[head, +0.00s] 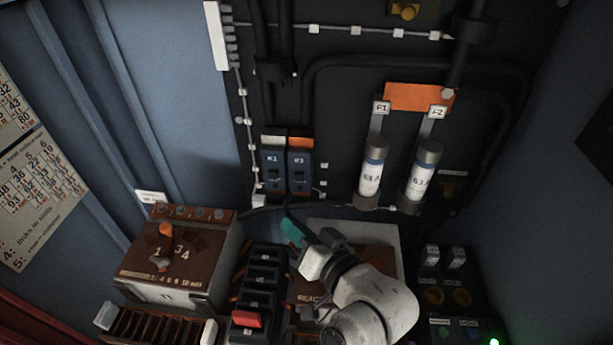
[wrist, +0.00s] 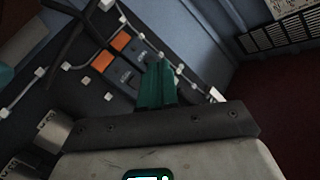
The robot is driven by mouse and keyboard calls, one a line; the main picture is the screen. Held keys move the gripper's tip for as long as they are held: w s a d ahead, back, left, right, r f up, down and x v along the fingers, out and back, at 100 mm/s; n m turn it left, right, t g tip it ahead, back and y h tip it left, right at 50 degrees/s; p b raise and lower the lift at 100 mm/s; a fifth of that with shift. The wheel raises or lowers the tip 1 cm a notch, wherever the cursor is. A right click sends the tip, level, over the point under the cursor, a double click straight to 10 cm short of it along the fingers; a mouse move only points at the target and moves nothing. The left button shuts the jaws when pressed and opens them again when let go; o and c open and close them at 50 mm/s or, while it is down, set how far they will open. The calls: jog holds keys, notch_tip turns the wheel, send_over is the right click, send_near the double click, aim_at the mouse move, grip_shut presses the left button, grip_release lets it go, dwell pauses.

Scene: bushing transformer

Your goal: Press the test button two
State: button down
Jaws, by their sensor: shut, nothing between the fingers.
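My gripper (head: 292,231) has teal fingers, shut and empty, in front of the back panel just below two dark relay blocks, marked K1 (head: 273,180) and what looks like K3 (head: 300,178). In the wrist view my gripper (wrist: 160,70) points toward these blocks; I cannot tell whether it touches anything. No button clearly marked as test button two can be read. A dark control box (head: 445,285) at the lower right of the head view carries white switches, yellow knobs and small dark round parts with tiny labels. My arm hides part of the middle.
Two white cylindrical fuses (head: 370,178) hang under an orange bar (head: 418,97). A brown box with an orange rotary knob (head: 165,235) stands at left. A black terminal block with a red lever (head: 247,319) sits beside my arm. Dark cables cross the panel.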

aim_at(299, 176)
jog(key=w+b, duration=0.3)
jog(key=w, duration=0.5)
jog(key=shift+w+d+b, duration=0.15)
jog(key=shift+w+b, duration=0.2)
jog(key=shift+w, duration=0.05)
jog(key=shift+w, duration=0.1)
dwell(1.9)
jog(key=shift+w, duration=0.3)
jog(key=shift+w, duration=0.45)
dwell(0.6)
jog(key=shift+s, duration=0.9)
jog(key=shift+s+p, duration=0.1)
jog(key=shift+p, duration=0.2)
